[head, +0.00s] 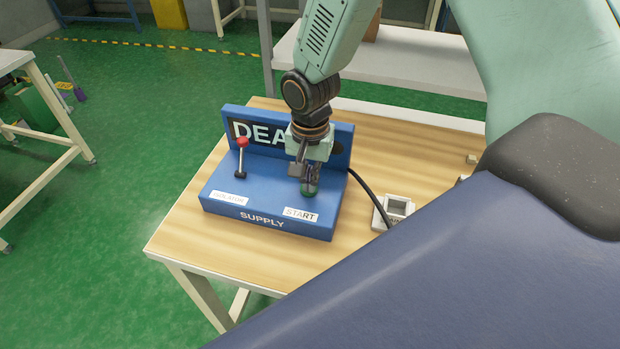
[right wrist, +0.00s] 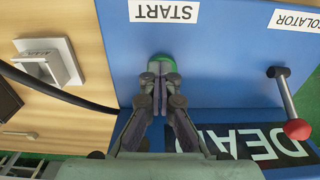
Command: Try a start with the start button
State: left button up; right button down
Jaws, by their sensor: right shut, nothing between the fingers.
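The blue supply box (head: 263,214) stands on the wooden table, with its "START" label (head: 301,214) at the front right. The green start button (head: 308,190) lies behind that label, partly hidden by my right gripper (head: 309,186). In the right wrist view, the shut fingertips (right wrist: 161,72) are right at the green button (right wrist: 163,60) and cover part of it; I cannot tell whether they press it. A lever with a red knob (head: 243,142) stands up behind the "ISOLATOR" label (head: 229,198). The dark display (head: 267,133) reads "DEA", its rest hidden by my arm. My left gripper is not in view.
A black cable (head: 369,196) runs from the box to the right, past a grey-white socket block (head: 397,208) on the table (head: 187,228). A white bench (head: 430,62) stands behind. Green floor is open to the left.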

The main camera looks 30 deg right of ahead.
jog(key=shift+s+f, duration=0.4)
jog(key=shift+f, duration=0.05)
jog(key=shift+w+r+p, duration=0.15)
jog(key=shift+r+p, duration=0.25)
jog(key=shift+p, duration=0.1)
notch_tip(320, 180, up, 5)
jog(key=p, duration=0.4)
jog(key=shift+w+f, duration=0.15)
notch_tip(320, 180, up, 10)
jog(key=shift+f+p, duration=0.25)
jog(key=shift+p, duration=0.05)
